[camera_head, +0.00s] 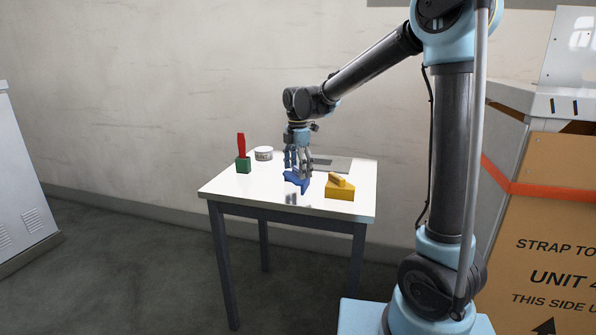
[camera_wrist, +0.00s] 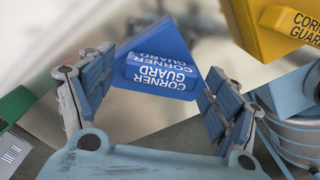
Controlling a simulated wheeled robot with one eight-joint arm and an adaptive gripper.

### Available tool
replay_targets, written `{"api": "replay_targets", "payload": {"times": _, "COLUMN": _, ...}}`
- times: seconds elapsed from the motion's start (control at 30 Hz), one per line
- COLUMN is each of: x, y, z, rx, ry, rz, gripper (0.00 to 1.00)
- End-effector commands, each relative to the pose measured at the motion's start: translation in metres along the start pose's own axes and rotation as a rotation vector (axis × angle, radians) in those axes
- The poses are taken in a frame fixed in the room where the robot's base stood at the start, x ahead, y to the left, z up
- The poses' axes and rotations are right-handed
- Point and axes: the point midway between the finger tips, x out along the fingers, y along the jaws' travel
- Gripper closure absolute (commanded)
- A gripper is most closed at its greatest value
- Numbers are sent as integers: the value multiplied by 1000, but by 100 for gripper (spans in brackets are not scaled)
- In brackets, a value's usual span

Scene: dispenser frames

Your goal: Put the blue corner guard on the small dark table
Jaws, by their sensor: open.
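The blue corner guard (camera_head: 296,182) lies on a white-topped table with dark legs (camera_head: 228,190). In the wrist view the blue guard (camera_wrist: 155,75) shows its white CORNER GUARD lettering and sits between the two finger pads. My gripper (camera_head: 298,171) is open, pointing down right at the guard, with one finger on each side of it in the wrist view (camera_wrist: 158,63). Whether the pads touch the guard I cannot tell. I see no separate small dark table in these views.
A yellow corner guard (camera_head: 340,188) stands close to the right. A green block with a red upright piece (camera_head: 242,155), a white tin (camera_head: 264,153) and a grey flat plate (camera_head: 332,163) share the tabletop. A large carton (camera_head: 550,220) is at right, a pale cabinet (camera_head: 22,190) at left.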

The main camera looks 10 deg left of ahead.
Motion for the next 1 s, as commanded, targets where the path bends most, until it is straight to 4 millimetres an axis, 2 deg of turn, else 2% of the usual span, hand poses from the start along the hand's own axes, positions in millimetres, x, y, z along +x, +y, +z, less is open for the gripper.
{"api": "replay_targets", "payload": {"times": 0.17, "x": -17, "y": 0, "z": -1, "rx": -1, "ry": 0, "rz": 0, "gripper": 18}}
{"api": "replay_targets", "payload": {"times": 0.63, "x": -98, "y": 0, "z": -1, "rx": -1, "ry": 0, "rz": 0, "gripper": 18}}
{"api": "replay_targets", "payload": {"times": 0.8, "x": -114, "y": 0, "z": -1, "rx": -1, "ry": 0, "rz": 0, "gripper": 18}}
{"api": "replay_targets", "payload": {"times": 1.0, "x": -120, "y": 0, "z": -1, "rx": -1, "ry": 0, "rz": 0, "gripper": 18}}
